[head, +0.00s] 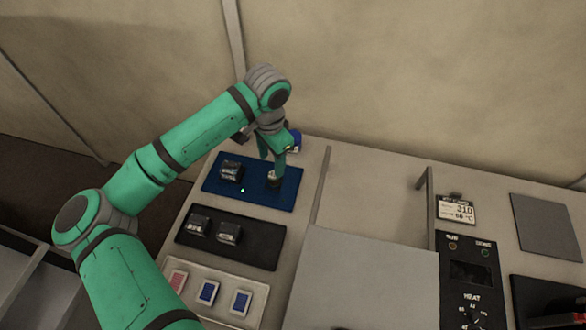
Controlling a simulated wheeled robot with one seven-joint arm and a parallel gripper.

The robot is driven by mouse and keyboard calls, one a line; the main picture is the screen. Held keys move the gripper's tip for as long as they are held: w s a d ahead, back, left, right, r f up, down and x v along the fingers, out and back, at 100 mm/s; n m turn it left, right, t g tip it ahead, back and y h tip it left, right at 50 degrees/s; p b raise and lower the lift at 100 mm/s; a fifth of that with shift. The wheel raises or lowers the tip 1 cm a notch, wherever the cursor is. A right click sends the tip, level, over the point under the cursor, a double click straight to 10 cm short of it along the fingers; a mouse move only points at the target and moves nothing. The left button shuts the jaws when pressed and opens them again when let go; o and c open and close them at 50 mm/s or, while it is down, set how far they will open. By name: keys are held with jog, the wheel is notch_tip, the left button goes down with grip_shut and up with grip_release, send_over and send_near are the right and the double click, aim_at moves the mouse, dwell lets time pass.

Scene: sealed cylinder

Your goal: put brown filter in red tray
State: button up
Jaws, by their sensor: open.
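My gripper (272,170) points down over the right part of a dark blue mat (255,196), with its jaws open. A small dark and silvery object (273,181) is at its fingertips; I cannot tell whether the fingers touch it or whether it is a filter. A black block with a shiny top (231,171) sits on the left of the same mat. I cannot pick out a brown filter by its colour. No red tray is clear; a pale holder (257,299) at the front has one reddish panel (178,281) and two blue panels (207,292).
A black tray (262,245) holds two dark blocks (213,229) in front of the blue mat. A blue and white item (295,140) stands behind my gripper.

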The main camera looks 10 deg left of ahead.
aim_at(273, 174)
jog(key=f, duration=0.5)
jog(key=shift+w, duration=0.25)
jog(key=shift+d+f, duration=0.25)
jog(key=shift+f, duration=0.25)
jog(key=f, duration=0.3)
jog(key=a+f, duration=0.1)
jog(key=shift+w+f, duration=0.35)
jog(key=shift+w, duration=0.05)
jog(key=shift+c, duration=0.7)
jog(key=c, duration=1.1)
jog(key=shift+o, duration=0.2)
jog(key=shift+r, duration=0.1)
notch_tip(273, 174, up, 18)
